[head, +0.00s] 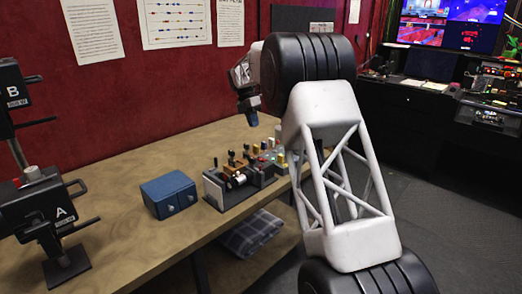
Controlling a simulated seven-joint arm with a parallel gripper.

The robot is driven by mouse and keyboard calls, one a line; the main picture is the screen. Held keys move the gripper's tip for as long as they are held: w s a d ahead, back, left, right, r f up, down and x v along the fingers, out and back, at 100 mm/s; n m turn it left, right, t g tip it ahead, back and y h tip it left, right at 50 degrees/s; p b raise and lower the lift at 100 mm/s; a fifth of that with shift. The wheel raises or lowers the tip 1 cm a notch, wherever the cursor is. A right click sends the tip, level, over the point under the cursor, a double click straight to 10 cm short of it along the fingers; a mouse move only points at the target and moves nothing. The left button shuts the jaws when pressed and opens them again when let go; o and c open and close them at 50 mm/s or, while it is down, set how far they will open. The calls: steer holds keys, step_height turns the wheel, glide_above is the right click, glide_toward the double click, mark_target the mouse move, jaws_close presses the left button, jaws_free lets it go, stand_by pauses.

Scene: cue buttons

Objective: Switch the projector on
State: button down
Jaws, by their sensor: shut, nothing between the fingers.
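My gripper (252,118) is in the air above the table, over the far part of a control desk (240,186), and apart from it. Its dark fingers point down and are shut with nothing between them. The control desk stands on the table with a row of levers, knobs and small coloured buttons (268,152). My arm hides part of its right side. Two black units on stands are at the left, one marked A (35,208) and one marked B (12,92). I cannot tell which thing is the projector or what each control works.
A blue box (168,194) with small knobs sits on the wooden table (130,240) left of the control desk. A folded checked cloth (250,234) lies below the table's edge. A black desk with monitors (440,30) stands at the right. The table's left middle is clear.

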mark_target(263, 159)
steer(key=shift+f, duration=0.1)
steer(key=x, duration=1.3)
steer(key=shift+s+d+f, duration=0.1)
steer(key=shift+f, duration=0.3)
